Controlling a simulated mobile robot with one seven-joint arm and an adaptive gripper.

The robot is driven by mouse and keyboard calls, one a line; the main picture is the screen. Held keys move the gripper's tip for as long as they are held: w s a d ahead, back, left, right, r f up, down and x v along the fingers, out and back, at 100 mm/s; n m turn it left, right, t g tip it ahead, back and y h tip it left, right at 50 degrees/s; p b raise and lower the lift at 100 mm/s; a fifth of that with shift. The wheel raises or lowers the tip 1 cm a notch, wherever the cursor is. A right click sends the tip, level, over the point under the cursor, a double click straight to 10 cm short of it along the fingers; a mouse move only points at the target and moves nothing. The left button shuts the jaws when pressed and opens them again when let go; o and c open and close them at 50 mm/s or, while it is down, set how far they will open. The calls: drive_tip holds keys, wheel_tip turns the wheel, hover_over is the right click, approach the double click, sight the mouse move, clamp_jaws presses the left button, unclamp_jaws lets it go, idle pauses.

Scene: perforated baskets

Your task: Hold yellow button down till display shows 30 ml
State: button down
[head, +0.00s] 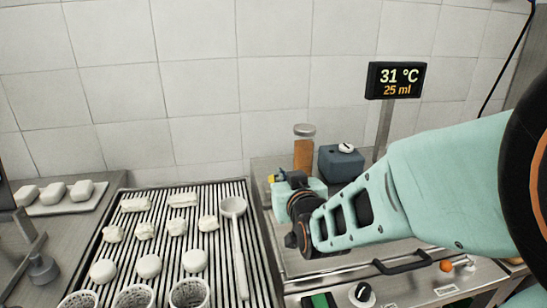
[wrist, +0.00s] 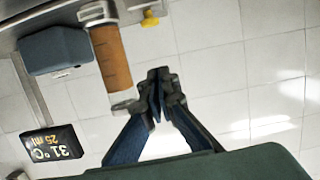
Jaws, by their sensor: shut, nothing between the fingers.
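The display (head: 395,80) on its post reads 31 °C and 25 ml. It also shows upside down in the wrist view (wrist: 53,144). The yellow button (wrist: 151,20) shows at the top of the wrist view, and a small yellow part (head: 271,179) shows beside my gripper in the head view. My gripper (wrist: 158,74) is shut and empty, its fingertips pointing toward the button's side with a visible gap in the wrist view. In the head view my arm hides most of my gripper (head: 284,178). A clear cylinder (head: 304,150) holds orange-brown liquid.
A blue-grey box (head: 341,163) stands right of the cylinder. A ribbed rack (head: 170,245) at left holds white pieces, perforated baskets (head: 190,294) and a ladle (head: 238,245). A black handle (head: 401,264) and knob (head: 362,294) are on the front panel.

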drive_tip(key=x, duration=1)
drive_tip(key=shift+w+f, duration=0.1)
drive_tip(key=shift+w, duration=0.05)
wheel_tip(320, 180, down, 3)
drive_tip(key=shift+d+r, duration=0.1)
drive_tip(key=shift+r, duration=0.05)
drive_tip(key=shift+f, duration=0.6)
